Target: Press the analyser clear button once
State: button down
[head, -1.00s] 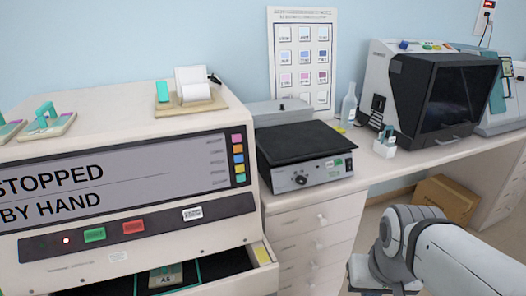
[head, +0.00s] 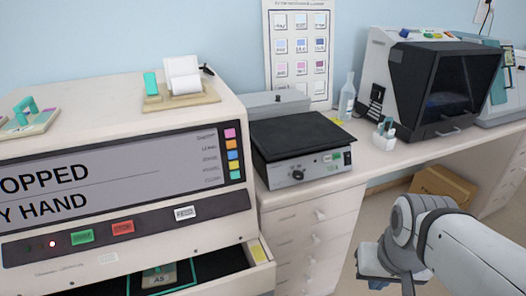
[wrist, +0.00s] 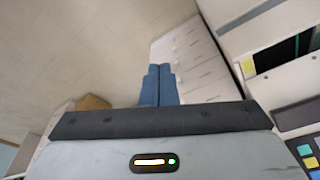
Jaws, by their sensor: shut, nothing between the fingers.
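The analyser (head: 215,270) is the large cream machine at the left of the head view. Its grey display (head: 110,178), cut off at the left, shows "OPPED" and "Y HAND". On the dark strip below are a green button (head: 82,237), a red button (head: 122,228) and, apart to the right, a white button (head: 185,212) with a dark label too small to read. I cannot tell by its label which is clear. My gripper (wrist: 160,72), with blue fingers, is shut and empty over the floor in the wrist view, away from the buttons.
An open drawer (head: 262,252) juts from the analyser's lower front. A black-topped hotplate (head: 300,135) stands on the bench to its right, above white drawers (head: 318,240). A cardboard box (head: 445,185) is under the bench. Open floor lies around my arm.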

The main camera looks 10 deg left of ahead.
aim_at(235, 175)
jog(key=w+d+f+n+h+b, duration=0.3)
jog(key=w+f+n+h+b, duration=0.3)
jog(key=n, duration=0.4)
jog(key=w+a+r+n+t+h+b, duration=0.35)
jog(key=w+a+n+t+b, duration=0.3)
jog(key=n, duration=0.25)
jog(key=w+a+r+n+t+y+b, duration=0.1)
jog(key=a+n+t+y, duration=0.3)
jog(key=a, duration=0.8)
jog(key=w+a+r+n+t+y+b, duration=0.1)
jog(key=a+r+n+t+y+b, duration=0.2)
jog(key=a+n+t, duration=0.5)
jog(key=a+r+n+y, duration=0.1)
jog(key=a+n, duration=0.2)
jog(key=a, duration=0.1)
jog(key=shift+t+b, duration=0.35)
jog(key=shift+a, duration=0.1)
jog(key=w+a+f, duration=0.1)
jog(key=w+a, duration=0.3)
jog(key=w, duration=0.3)
jog(key=shift+w+a+f, duration=0.15)
jog(key=shift+w+f, duration=0.05)
jog(key=shift+f, duration=0.2)
